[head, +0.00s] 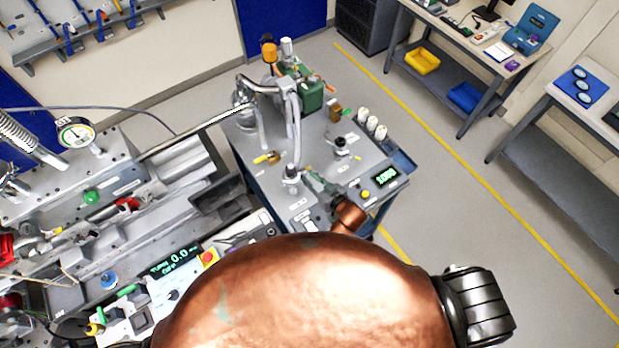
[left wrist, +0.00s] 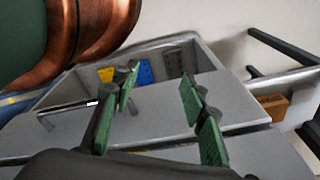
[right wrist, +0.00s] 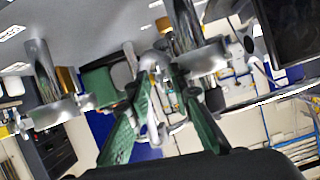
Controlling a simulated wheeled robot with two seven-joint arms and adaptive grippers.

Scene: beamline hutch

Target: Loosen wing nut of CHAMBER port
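My right gripper (head: 322,186) is over the near part of the grey cart top, beside a bent steel pipe (head: 296,110). In the right wrist view my right gripper (right wrist: 161,82) shows two green-padded fingers spread apart, with nothing clearly held. Steel flanged fittings stand to the left (right wrist: 60,105) and beyond the fingertips (right wrist: 200,55). A pipe flange (head: 291,177) is close left of the right gripper. I cannot make out the wing nut or which fitting is the CHAMBER port. My left gripper (left wrist: 158,88) is open and empty; it is outside the head view.
The cart top (head: 262,180) also carries a green pump (head: 310,94), several white cylinders (head: 370,122) and a lit display (head: 386,176). A large grey machine with a gauge (head: 75,133) stands at left. Open floor (head: 450,210) lies right. A grey tray wall (left wrist: 205,57) is beyond my left gripper.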

